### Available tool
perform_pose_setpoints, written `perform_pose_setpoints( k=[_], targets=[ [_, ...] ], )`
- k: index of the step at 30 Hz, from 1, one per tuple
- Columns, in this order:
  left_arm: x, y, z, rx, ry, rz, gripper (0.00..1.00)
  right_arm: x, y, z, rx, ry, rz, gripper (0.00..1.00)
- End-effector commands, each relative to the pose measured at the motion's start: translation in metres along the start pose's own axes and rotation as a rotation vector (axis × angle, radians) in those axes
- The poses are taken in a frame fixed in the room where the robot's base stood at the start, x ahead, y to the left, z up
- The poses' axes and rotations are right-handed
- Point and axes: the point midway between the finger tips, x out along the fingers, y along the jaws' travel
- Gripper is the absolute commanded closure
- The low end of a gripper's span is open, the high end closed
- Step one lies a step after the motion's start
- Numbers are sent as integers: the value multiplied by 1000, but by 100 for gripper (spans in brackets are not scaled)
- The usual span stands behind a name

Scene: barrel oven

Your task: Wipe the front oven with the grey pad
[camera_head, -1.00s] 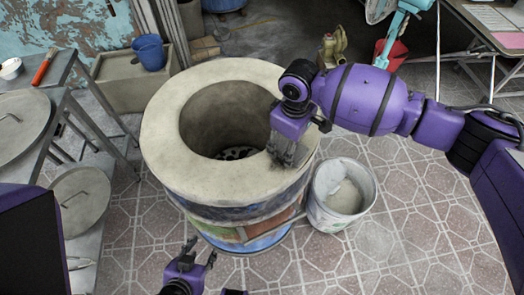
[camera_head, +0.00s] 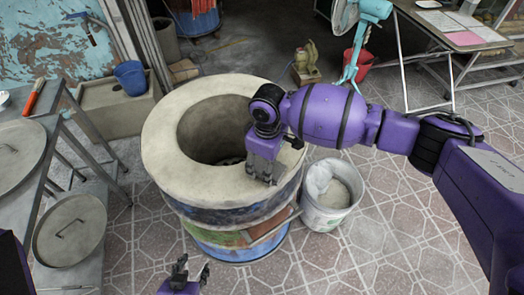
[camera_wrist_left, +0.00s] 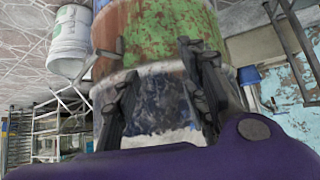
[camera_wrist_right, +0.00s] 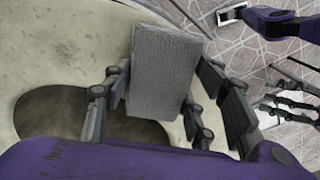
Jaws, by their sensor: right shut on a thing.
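The front oven (camera_head: 165,150) is a barrel with a broad pale rim around a dark round opening and a painted, rusty side. My right gripper (camera_head: 263,178) is over the right front part of the rim, pointing down. In the right wrist view the grey pad (camera_wrist_right: 162,70), a rough rectangular block, sits between the fingers of this gripper, over the pale rim. Whether the pad touches the rim is hard to tell. My left gripper (camera_head: 190,272) is open and empty in front of the oven; the left wrist view shows the barrel side (camera_wrist_left: 165,40) beyond its spread fingers (camera_wrist_left: 160,62).
A white bucket (camera_head: 325,215) stands close to the oven's right side. A table with round lids (camera_head: 70,230) is at the left. A blue bucket (camera_head: 130,78) stands behind left. A fan (camera_head: 365,20) and red bucket (camera_head: 357,65) are behind right. The tiled floor front right is clear.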

Motion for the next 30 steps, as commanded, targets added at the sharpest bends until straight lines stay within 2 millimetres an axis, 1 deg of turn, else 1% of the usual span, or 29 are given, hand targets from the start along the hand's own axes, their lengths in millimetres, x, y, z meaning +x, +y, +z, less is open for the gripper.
perform_pose_setpoints(
  k=[1, 6, 10, 13, 21, 24, 30],
  targets=[
    [-1, 0, -10, 1, 14, 2, 60, -25, 4, -2, 0, 13, 15, 72],
    [-1, 5, -18, 5, 24, 11, 60, -40, 4, 0, 4, 11, 14, 72],
    [0, 11, -26, 7, 37, 22, 60, -49, 5, 0, 4, 9, 11, 72],
    [-1, 11, -30, 6, 43, 23, 60, -58, 7, 0, 5, 9, 11, 72],
    [-2, 8, -21, 4, 28, 17, 60, -77, 14, -3, 6, 6, 7, 72],
    [-2, 7, -21, 3, 27, 16, 60, -80, 15, -4, 6, 6, 7, 72],
    [-2, 6, -21, 3, 28, 14, 60, -80, 15, -4, 6, 6, 7, 72]
  ],
)
